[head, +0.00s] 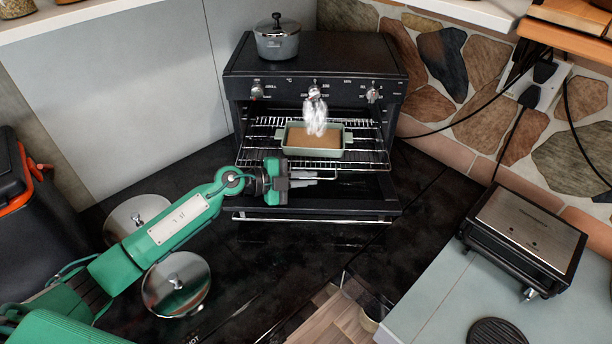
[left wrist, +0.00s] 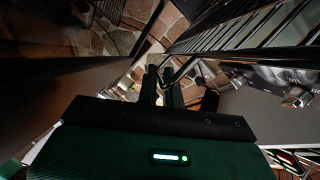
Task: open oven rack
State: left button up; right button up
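The black oven (head: 315,75) stands at the back with its door (head: 335,205) folded down. A wire oven rack (head: 262,150) sits in the opening and carries a green baking dish (head: 315,140) with brown contents. My left gripper (head: 304,178) is over the open door, just below and in front of the rack's front edge. In the left wrist view its two dark fingers (left wrist: 163,86) lie close together, and rack bars (left wrist: 245,40) run at the upper right. I cannot tell whether the fingers hold a rack bar. My right gripper is not in view.
A lidded pot (head: 277,42) stands on the oven top. A grill (head: 525,238) sits on the right counter (head: 440,290). Cables hang at the right wall.

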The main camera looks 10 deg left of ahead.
pick_arm(q)
jog(key=o, duration=0.4)
jog(key=shift+c, duration=0.2)
jog(key=shift+a, duration=0.1)
jog(key=b+v, duration=0.4)
jog(key=v, duration=0.8)
jog(key=shift+s+a+f, duration=0.1)
jog(key=shift+s+a, duration=0.1)
jog(key=shift+a, duration=0.1)
jog(key=shift+s+a+r, duration=0.25)
jog(key=shift+a, duration=0.1)
